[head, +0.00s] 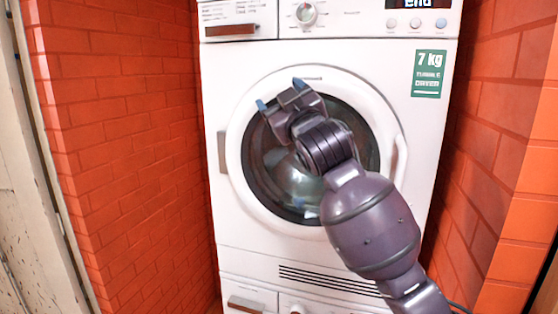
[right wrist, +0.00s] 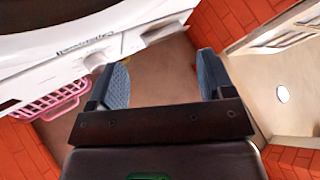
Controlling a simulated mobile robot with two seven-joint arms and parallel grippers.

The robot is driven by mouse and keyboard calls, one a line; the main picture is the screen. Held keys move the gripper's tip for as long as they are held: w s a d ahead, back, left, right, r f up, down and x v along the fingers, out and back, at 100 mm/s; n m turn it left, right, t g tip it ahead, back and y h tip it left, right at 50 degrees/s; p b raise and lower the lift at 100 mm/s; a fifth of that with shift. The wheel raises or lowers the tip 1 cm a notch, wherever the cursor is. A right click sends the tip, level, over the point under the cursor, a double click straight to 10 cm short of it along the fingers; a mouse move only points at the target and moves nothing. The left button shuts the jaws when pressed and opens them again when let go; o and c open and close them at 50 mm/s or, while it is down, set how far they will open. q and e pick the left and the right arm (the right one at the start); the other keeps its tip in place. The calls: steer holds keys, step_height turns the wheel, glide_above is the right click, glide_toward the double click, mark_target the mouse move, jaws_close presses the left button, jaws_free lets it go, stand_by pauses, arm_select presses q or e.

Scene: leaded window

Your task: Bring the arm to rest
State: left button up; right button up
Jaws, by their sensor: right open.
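My right gripper (head: 280,94) is raised in front of the round door of a white tumble dryer (head: 240,264) in the head view. Its two fingers are apart, with blue pads at the tips. In the right wrist view the gripper (right wrist: 160,82) is open, with nothing between its blue pads. My right arm reaches up from the lower right and covers part of the dark door glass (head: 362,135). Whether the gripper touches the dryer is hard to tell. My left gripper is not in view.
Orange brick walls (head: 125,130) stand close on both sides of the dryer. A door frame (head: 45,170) is at the far left. In the right wrist view, a pink basket (right wrist: 50,103) sits on the brown floor (right wrist: 150,70).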

steer(key=s+d+f+m+g+h, duration=0.1)
steer(key=s+d+f+m+h, duration=0.15)
steer(key=d+f, duration=0.65)
steer(key=s+d+f+m+h, duration=0.1)
steer(key=s+d+f+m, duration=0.15)
steer(key=f, duration=1.25)
steer(key=s+d+f+m+g+h, duration=0.1)
steer(key=s+d+f+m+h, duration=0.3)
steer(key=f, duration=0.8)
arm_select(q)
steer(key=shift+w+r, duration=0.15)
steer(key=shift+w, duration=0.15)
arm_select(e)
steer(key=s+d+f+g+h, duration=0.1)
steer(key=s+d+f+g, duration=0.2)
steer(key=s+f, duration=0.9)
steer(key=s+d+f+m+g+h, duration=0.1)
steer(key=s+d+f+g, duration=0.2)
steer(key=s+d+f, duration=0.5)
steer(key=s+f, duration=0.5)
steer(key=f, duration=0.1)
steer(key=shift+s+d+g, duration=0.25)
steer(key=shift+d+g, duration=0.05)
steer(key=shift+d, duration=0.05)
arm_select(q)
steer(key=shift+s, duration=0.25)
